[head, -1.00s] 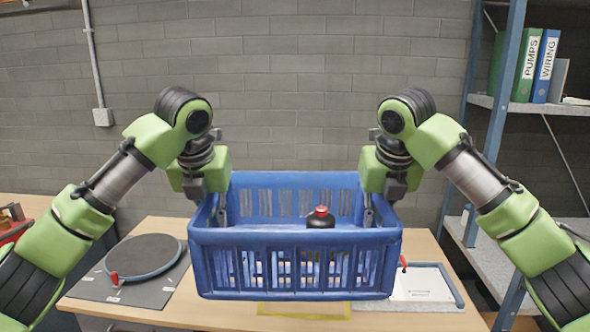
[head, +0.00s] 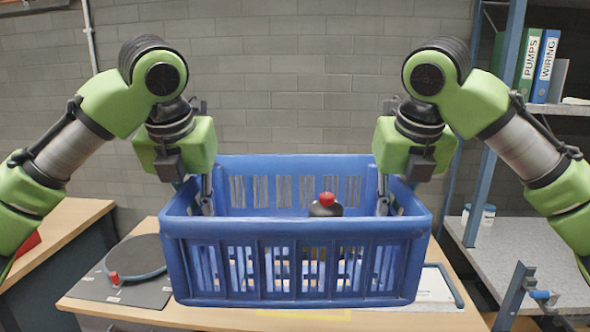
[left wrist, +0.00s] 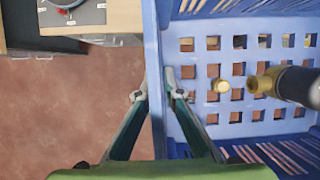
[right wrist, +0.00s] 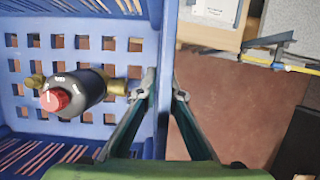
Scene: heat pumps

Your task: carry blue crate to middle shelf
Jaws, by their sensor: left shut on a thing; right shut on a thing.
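The blue crate (head: 295,262) is held level in the air between my two arms, in front of the wooden table. Inside it is a dark pump with a red cap (head: 326,203); the right wrist view shows the pump (right wrist: 82,92) with brass fittings on the crate's perforated floor. My left gripper (left wrist: 158,97) is shut on the crate's left side wall. My right gripper (right wrist: 157,97) is shut on its right side wall. The shelf unit stands at the right; a grey middle shelf board (head: 535,257) shows there, partly hidden by my right arm.
The wooden table (head: 140,300) carries a round dark plate (head: 138,256) at left and a white board (head: 432,288) at right. The upper shelf holds green and blue binders (head: 545,65). A blue shelf post (head: 486,165) stands right of the crate. Another bench (head: 60,235) is at left.

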